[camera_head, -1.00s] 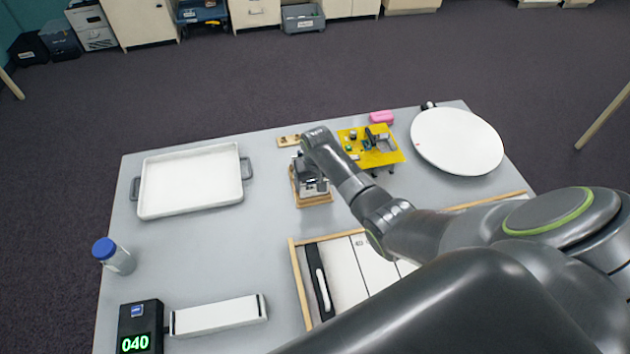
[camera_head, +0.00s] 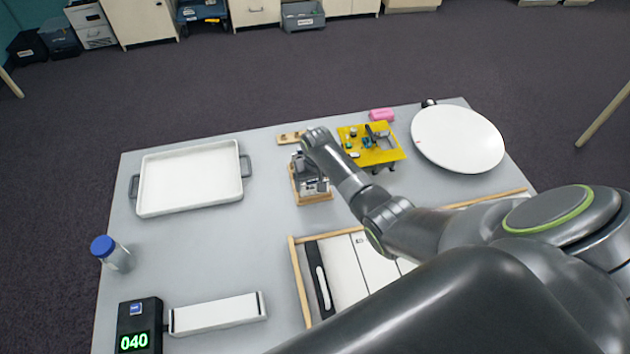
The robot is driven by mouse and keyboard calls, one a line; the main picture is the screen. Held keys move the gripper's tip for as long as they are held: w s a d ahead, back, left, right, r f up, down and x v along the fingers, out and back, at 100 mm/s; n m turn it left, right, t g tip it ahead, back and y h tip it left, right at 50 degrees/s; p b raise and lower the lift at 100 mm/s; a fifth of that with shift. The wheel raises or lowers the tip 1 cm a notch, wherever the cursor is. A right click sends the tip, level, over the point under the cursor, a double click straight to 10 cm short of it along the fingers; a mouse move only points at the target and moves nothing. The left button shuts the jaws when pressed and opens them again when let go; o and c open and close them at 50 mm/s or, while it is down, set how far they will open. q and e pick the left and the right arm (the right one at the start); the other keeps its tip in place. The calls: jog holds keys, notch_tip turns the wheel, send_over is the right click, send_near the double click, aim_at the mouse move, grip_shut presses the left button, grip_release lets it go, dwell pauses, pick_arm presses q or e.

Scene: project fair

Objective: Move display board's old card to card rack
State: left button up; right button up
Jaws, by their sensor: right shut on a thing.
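My right gripper (camera_head: 314,186) points down at a small wooden rack (camera_head: 313,202), which looks like the card rack. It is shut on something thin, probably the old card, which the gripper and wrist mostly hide. I cannot tell whether that card touches the rack. The wood-framed display board (camera_head: 302,284) lies at the table's front, with white panels and a dark strip. My right arm covers much of the board. My left gripper is out of view.
The grey table (camera_head: 225,260) also carries a white tray (camera_head: 190,208) with dark handles, a blue-capped jar (camera_head: 117,258), a counter reading 040 (camera_head: 139,322) with a white bar, a yellow stand (camera_head: 388,157), a pink block (camera_head: 381,115) and a round white plate (camera_head: 457,138). The left middle is clear.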

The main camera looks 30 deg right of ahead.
jog(key=shift+f, duration=0.65)
dwell(0.9)
jog(key=o, duration=0.9)
jog(key=shift+c, duration=0.2)
jog(key=shift+r, duration=0.1)
jog(key=shift+r+p, duration=3.75)
jog(key=shift+p, duration=0.2)
jog(key=shift+f, duration=0.1)
